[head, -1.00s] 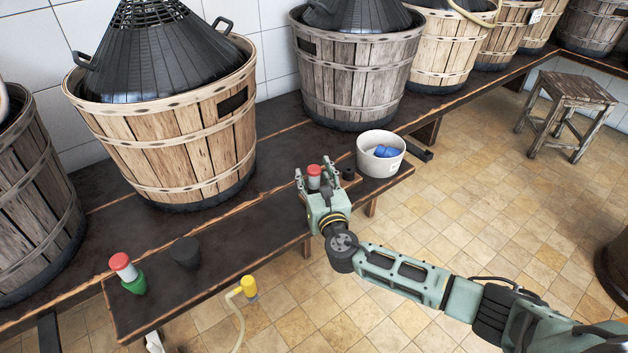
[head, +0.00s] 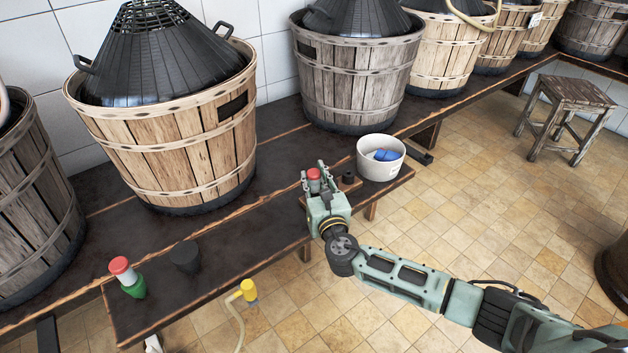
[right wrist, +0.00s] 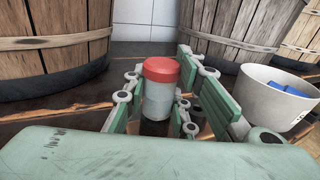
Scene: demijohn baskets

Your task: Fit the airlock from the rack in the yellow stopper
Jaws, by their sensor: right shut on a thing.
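The airlock (head: 314,175), a clear cylinder with a red cap, stands upright at the rack (head: 351,187) on the bench. My right gripper (head: 313,169) is shut on it, with a finger on each side. In the right wrist view the airlock (right wrist: 160,95) is upright between the fingers, and its lower end is partly hidden. A yellow piece (head: 249,291) with a pale hose is at the bench's front edge; I cannot tell whether it is a stopper. I see no other yellow stopper. My left gripper is not in view.
Another red-capped airlock (head: 121,268) sits in a green stopper (head: 134,288) at the bench's left end. A dark round piece (head: 186,257) is beside it. A white tub (head: 381,167) with blue things stands right of the rack. Large demijohn baskets (head: 170,150) stand behind.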

